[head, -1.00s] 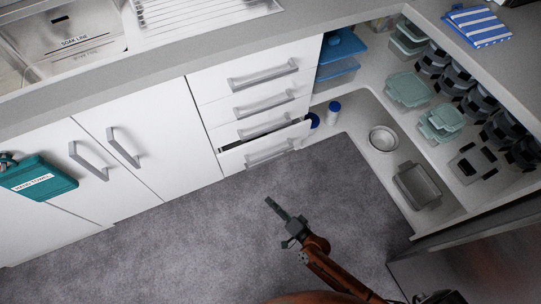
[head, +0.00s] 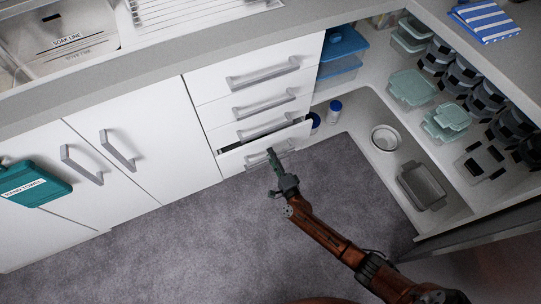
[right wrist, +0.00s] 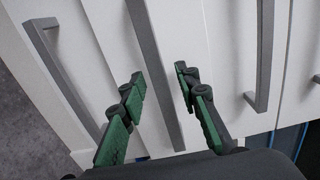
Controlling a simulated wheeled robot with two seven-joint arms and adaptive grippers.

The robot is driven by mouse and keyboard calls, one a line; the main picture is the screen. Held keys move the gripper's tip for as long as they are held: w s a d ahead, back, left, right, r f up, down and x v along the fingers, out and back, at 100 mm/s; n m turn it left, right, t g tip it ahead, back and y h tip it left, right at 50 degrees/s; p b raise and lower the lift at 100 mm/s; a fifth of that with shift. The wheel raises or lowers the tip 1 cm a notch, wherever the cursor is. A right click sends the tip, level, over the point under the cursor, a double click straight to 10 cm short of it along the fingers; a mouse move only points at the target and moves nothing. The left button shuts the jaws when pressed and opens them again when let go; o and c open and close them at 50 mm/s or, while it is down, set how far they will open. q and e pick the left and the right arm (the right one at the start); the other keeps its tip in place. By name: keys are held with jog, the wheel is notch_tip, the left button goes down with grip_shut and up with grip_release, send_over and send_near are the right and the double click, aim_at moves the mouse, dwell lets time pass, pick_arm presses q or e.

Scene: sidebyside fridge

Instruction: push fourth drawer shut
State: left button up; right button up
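The fourth drawer (head: 292,140), the lowest white front in the stack, stands slightly pulled out in the head view, with a dark gap along its top edge. Its grey bar handle (head: 258,157) is partly hidden by my right gripper (head: 272,160), which is at the drawer front. In the right wrist view the right gripper's green-padded fingers (right wrist: 159,85) are apart with nothing gripped. A grey handle bar (right wrist: 155,75) shows beyond and between them. I cannot tell whether the fingers touch the front. My left gripper is not in view.
Three drawers with bar handles (head: 263,73) sit above and look shut. White cupboard doors (head: 120,165) are to the left, with a teal box (head: 35,183). An open compartment with containers (head: 412,88) is to the right. The carpet (head: 190,240) is clear.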

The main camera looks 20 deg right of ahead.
jog(key=shift+w, duration=0.15)
jog(key=shift+c, duration=0.4)
grip_shut()
